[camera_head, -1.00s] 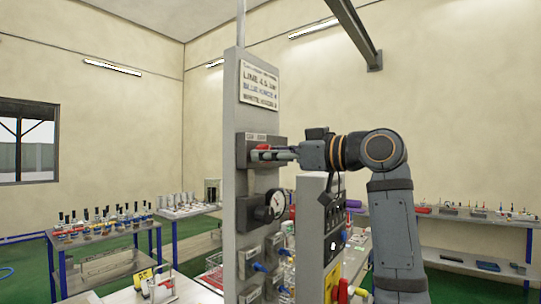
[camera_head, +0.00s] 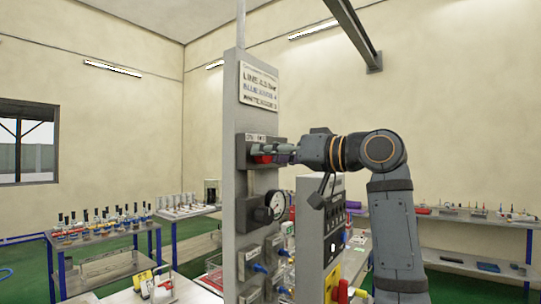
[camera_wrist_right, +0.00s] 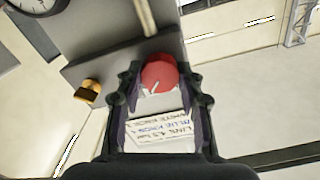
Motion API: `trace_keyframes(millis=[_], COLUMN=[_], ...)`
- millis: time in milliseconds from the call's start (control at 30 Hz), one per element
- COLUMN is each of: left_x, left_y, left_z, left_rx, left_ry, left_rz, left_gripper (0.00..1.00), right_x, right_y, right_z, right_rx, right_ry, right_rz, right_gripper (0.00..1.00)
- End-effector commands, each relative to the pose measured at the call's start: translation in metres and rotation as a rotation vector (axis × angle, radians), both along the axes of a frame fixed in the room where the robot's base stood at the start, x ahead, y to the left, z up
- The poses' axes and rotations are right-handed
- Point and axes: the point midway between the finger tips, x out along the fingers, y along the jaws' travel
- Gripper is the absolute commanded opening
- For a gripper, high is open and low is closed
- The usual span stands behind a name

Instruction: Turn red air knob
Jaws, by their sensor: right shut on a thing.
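The red air knob (camera_head: 262,159) sits on a grey box (camera_head: 243,153) high on a grey upright panel (camera_head: 237,100). My right gripper (camera_head: 272,151) reaches it from the right and is shut on it. In the right wrist view the red knob (camera_wrist_right: 160,72) shows as a round cap between the two fingertips of the gripper (camera_wrist_right: 158,88). The fingers partly hide the knob in the head view. My left gripper is in neither view.
A round pressure gauge (camera_head: 276,205) is just below the knob. Blue valve handles (camera_head: 260,267) are lower on the panel. A second grey control post (camera_head: 312,230) stands close below my right forearm. A brass fitting (camera_wrist_right: 88,92) is left of the knob in the wrist view.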

Motion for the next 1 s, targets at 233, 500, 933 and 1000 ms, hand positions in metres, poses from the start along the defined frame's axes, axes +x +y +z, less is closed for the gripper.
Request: trace_keyframes(millis=[233,500,933,1000], left_x=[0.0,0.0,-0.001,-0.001], left_y=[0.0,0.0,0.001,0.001], left_z=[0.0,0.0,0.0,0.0], left_rx=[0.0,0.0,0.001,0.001], left_ry=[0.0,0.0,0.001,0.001], left_rz=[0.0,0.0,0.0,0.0], left_gripper=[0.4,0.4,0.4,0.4], right_x=[0.001,0.0,-0.007,-0.016], right_y=[0.0,0.0,-0.012,-0.025], right_z=[-0.003,-0.002,0.0,-0.001], right_rx=[-0.002,-0.001,0.0,0.0], right_ry=[0.009,0.006,0.001,0.0], right_rz=[0.002,0.002,-0.002,-0.004], right_gripper=[0.06,0.6,0.6,0.6])
